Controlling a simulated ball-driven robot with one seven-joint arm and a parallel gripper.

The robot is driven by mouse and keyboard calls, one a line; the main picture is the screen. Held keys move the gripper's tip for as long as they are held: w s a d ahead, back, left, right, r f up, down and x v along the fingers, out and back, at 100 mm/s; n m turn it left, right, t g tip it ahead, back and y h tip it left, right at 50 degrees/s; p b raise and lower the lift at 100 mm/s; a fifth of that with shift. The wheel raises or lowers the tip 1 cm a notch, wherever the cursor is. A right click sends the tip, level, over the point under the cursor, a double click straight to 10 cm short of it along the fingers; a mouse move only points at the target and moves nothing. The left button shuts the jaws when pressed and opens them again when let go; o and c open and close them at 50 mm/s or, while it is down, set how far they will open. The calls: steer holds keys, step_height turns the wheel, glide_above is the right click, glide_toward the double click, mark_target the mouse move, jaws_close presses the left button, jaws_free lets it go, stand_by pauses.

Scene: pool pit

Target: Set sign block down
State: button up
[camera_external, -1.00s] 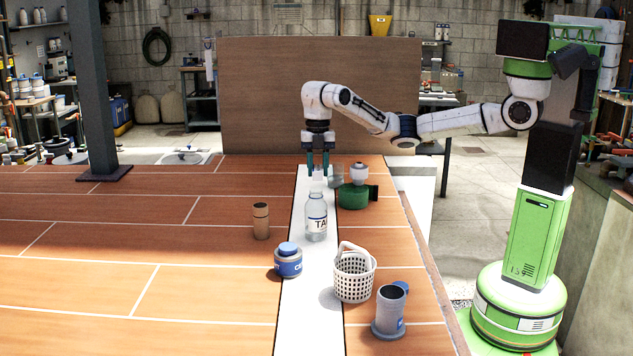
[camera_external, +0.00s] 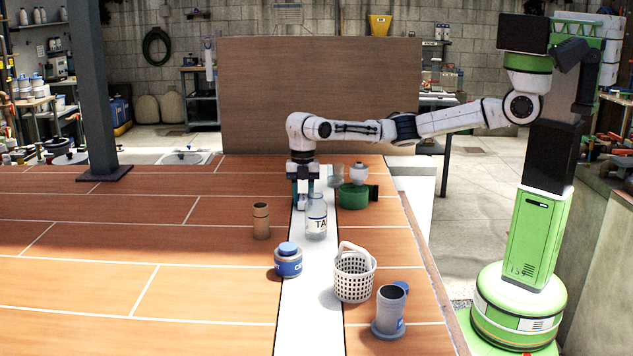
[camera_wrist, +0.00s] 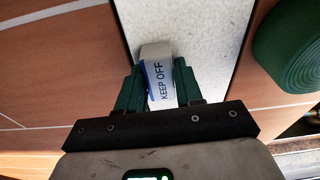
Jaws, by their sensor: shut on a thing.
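The sign block (camera_wrist: 157,66) is pale with a blue edge and the words "KEEP OFF". In the wrist view it stands between the two green fingers of my gripper (camera_wrist: 157,84), which is shut on it. The block's far end juts past the fingertips, over the white strip near its border with the brown boards. In the external view my gripper (camera_external: 302,193) points down, low over the white strip (camera_external: 312,310), behind and left of the clear bottle.
The clear bottle (camera_external: 316,227) stands close in front. A brown canister (camera_external: 261,221), blue jar (camera_external: 288,262), white basket (camera_external: 353,278) and grey cup (camera_external: 391,309) stand nearer. Boards to the left are mostly clear.

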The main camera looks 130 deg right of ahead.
mark_target(303, 195)
steer(key=shift+f, duration=0.1)
steer(key=o, duration=1)
steer(key=r, duration=0.4)
steer(key=r+b, duration=0.1)
steer(key=r, duration=0.3)
steer(key=s+d+r+b, duration=0.1)
steer(key=r, duration=0.3)
steer(key=shift+r, duration=0.1)
